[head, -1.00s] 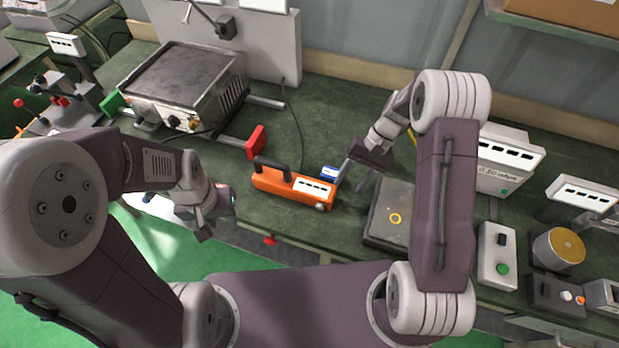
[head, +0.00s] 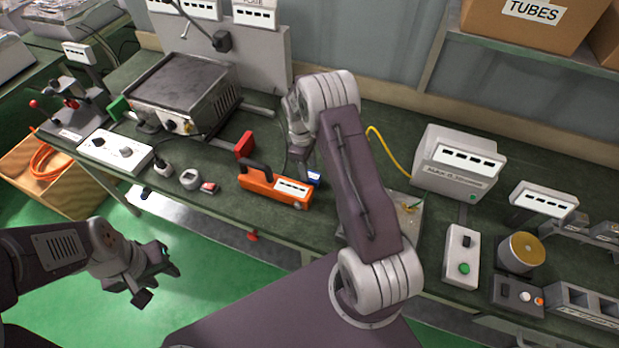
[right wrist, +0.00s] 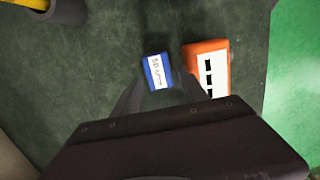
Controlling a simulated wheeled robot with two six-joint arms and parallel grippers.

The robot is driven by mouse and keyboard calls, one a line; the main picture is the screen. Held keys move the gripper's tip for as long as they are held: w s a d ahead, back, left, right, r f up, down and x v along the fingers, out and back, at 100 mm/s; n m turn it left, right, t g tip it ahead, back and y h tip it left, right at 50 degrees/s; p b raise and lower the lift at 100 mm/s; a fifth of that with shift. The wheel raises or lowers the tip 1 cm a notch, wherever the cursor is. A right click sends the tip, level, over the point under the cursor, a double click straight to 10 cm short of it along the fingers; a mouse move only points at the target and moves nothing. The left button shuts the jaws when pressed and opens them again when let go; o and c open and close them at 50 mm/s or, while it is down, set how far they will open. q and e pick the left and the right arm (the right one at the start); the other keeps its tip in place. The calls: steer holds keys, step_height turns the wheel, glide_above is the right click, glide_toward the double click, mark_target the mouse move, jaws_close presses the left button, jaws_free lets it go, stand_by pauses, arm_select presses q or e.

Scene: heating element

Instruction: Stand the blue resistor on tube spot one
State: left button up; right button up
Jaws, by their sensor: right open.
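The blue resistor (head: 314,178) lies on the green bench at the right end of the orange tool, in the head view. In the right wrist view the resistor (right wrist: 157,72) has a white label and lies just ahead of and between my right fingertips (right wrist: 160,92). My right gripper is open and empty; in the head view it is mostly hidden by its own arm. A grey plate (head: 413,212) with a yellow mark is partly hidden behind my right arm; I cannot tell if it is tube spot one. My left gripper (head: 160,283) is open and empty, low over the floor at left.
The orange tool (head: 262,181) lies close beside the resistor. A red block (head: 244,144) and a hot plate (head: 183,85) stand behind left. A grey meter box (head: 452,165), a button box (head: 461,255) and a brass-topped cylinder (head: 522,252) stand at right.

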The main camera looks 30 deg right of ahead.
mark_target(311, 175)
steer(key=shift+s+f, duration=0.15)
steer(key=f, duration=0.1)
steer(key=f+p, duration=0.1)
steer(key=f, duration=0.3)
steer(key=shift+d, duration=0.4)
steer(key=shift+s+r, duration=0.1)
steer(key=c, duration=0.4)
jaws_close()
steer(key=shift+r, duration=0.1)
steer(key=shift+r, duration=0.35)
step_height(311, 175, up, 3)
steer(key=shift+r+b, duration=0.15)
steer(key=shift+b, duration=0.3)
steer(key=s+d+r, duration=0.1)
steer(key=s+r, duration=0.2)
steer(key=s, duration=0.2)
steer(key=s+d+r+b, duration=0.1)
steer(key=s+r, duration=0.2)
steer(key=s, duration=0.3)
steer(key=shift+s+d+r, duration=0.15)
steer(key=shift+s+r, duration=0.1)
steer(key=shift+r, duration=0.15)
